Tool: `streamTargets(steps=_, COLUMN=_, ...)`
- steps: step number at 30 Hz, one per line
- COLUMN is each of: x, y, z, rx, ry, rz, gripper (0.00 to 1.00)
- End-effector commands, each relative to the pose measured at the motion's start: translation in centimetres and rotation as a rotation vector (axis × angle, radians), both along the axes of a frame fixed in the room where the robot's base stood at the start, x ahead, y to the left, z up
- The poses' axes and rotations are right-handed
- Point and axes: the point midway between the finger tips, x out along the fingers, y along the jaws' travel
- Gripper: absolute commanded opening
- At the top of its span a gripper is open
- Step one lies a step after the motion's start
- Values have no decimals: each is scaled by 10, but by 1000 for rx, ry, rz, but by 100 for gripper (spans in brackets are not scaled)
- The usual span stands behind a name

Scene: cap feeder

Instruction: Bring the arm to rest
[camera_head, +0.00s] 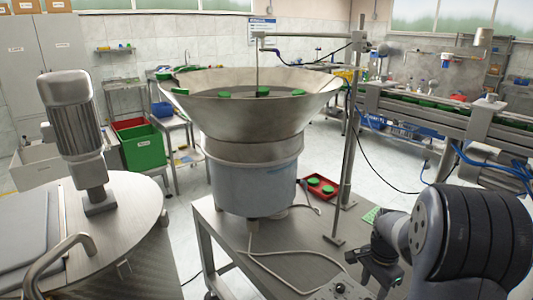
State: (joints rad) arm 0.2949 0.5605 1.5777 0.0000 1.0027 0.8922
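My arm stands at the lower right of the head view, folded, with its thick dark links close to the camera. My gripper (374,268) is the small dark part at the arm's left, over the right part of the metal table. It looks empty, but its fingers are too small and dark to tell whether they are apart or together. It is clear of the feeder bowl (250,125), to the bowl's lower right.
The feeder bowl holds several green caps (262,91) and stands on a metal table (225,222). A red tray (318,187) with green caps lies behind a thin upright pole (350,130). A lidded tank with a motor (72,115) is at left, a conveyor (430,115) at right.

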Motion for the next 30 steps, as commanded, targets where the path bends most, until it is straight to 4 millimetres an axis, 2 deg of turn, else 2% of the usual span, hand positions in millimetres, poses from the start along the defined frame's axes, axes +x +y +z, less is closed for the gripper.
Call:
streamTargets(steps=3, x=0, y=0, z=13, rx=-1, ry=-1, rz=1, gripper=46)
streamTargets(steps=9, x=0, y=0, z=21, rx=0, ry=0, rz=2, gripper=46)
streamTargets(steps=21, x=-1, y=3, z=20, rx=3, ry=4, rz=8, gripper=46)
streamTargets(steps=30, x=-11, y=28, z=11, rx=22, ry=38, rz=67, gripper=46)
